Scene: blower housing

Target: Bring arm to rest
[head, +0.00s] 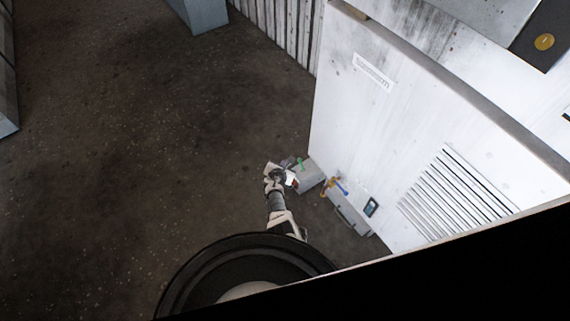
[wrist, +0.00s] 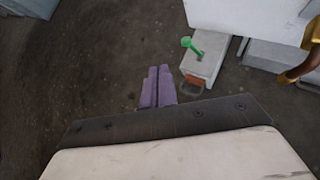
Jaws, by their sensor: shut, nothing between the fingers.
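My arm reaches out from the bottom of the head view over the floor. My gripper (head: 284,172) is small there, just left of a grey box at the foot of the white housing (head: 400,130), and its fingers are hard to make out. In the wrist view the two purple fingers of my gripper (wrist: 158,72) lie side by side, shut, with nothing between them. They point over bare floor, left of the grey box (wrist: 205,58) with a green handle (wrist: 190,43), and appear apart from it.
The housing has a louvred vent (head: 460,190). A yellow and blue fitting (head: 334,186) and a small dark display (head: 371,207) sit low by it. The dark floor (head: 130,130) at left is clear.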

